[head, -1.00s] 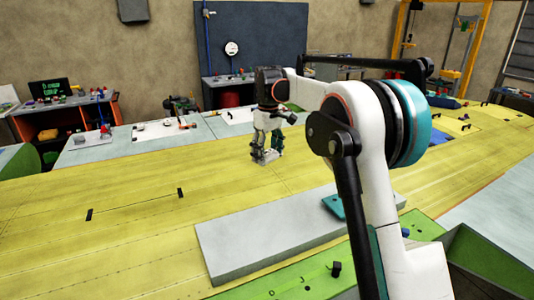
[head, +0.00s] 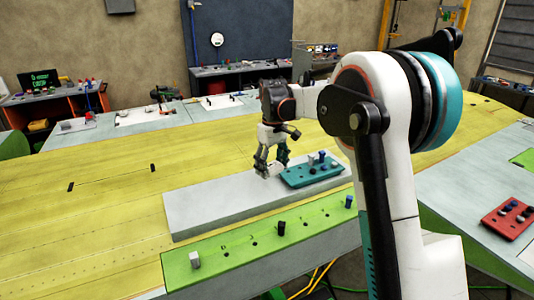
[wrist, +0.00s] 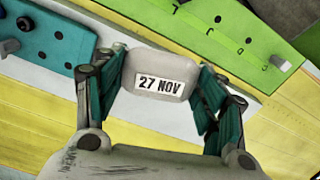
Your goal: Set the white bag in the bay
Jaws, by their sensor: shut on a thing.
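My gripper (head: 270,165) reaches down over the grey slab, left of the teal peg board. In the wrist view my gripper (wrist: 158,88) is shut on the white bag (wrist: 160,62), with a finger on each side of it. The bag bears a printed label, "27 NOV", facing the camera. In the head view the bag is small and hard to tell from the fingers. I cannot tell for sure which marked area is the bay.
The teal board (head: 300,177) with several pegs lies on the grey slab (head: 205,208). A green strip (head: 225,252) with holes and pegs runs in front. Yellow panel (head: 110,205) is mostly clear. A red peg tray (head: 508,220) lies on the right table.

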